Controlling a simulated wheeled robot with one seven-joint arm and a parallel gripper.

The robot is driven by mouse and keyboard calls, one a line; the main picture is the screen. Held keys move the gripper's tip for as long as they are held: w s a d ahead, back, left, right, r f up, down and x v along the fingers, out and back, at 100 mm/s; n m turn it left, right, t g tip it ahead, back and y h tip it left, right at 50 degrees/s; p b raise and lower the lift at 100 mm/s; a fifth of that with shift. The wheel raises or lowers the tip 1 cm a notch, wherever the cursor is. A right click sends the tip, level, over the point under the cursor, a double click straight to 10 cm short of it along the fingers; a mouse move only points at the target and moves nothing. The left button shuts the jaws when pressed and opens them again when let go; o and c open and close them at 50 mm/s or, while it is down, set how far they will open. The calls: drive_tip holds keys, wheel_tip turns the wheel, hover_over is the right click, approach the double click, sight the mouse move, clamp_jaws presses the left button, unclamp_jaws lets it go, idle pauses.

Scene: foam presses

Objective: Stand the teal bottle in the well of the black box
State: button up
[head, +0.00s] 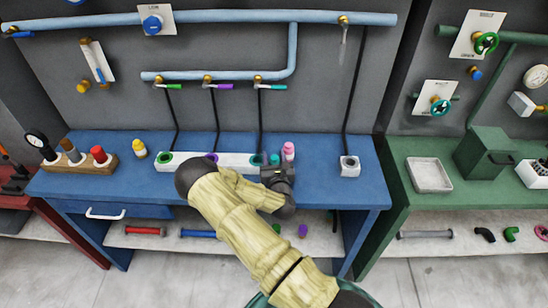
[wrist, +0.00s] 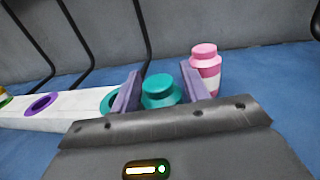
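The teal bottle (wrist: 161,92) stands upright between the fingers of my gripper (wrist: 161,88) in the wrist view. A narrow gap shows between it and the right finger, so the gripper looks open around it. In the head view only the top of the teal bottle (head: 274,159) shows beside my gripper (head: 277,172); its lower part is hidden. No clearly black box with a well shows on the blue bench. A small white box (head: 349,171) with a dark-rimmed well stands at the right of the bench, its well seemingly empty.
A pink bottle (head: 288,152) stands close right of my gripper. A long white block (head: 233,171) with green, purple and teal-ringed wells lies to the left. A yellow bottle (head: 139,150) and a wooden rack (head: 85,165) stand farther left. Hoses hang behind; the bench between pink bottle and white box is clear.

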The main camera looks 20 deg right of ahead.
drive_tip(key=shift+r, duration=0.15)
drive_tip(key=s, duration=0.4)
drive_tip(key=s+a+b, duration=0.1)
drive_tip(key=s, duration=0.3)
drive_tip(key=s+a+b, duration=0.1)
drive_tip(key=s, duration=0.2)
drive_tip(key=shift+s+a, duration=0.15)
drive_tip(key=shift+s, duration=0.25)
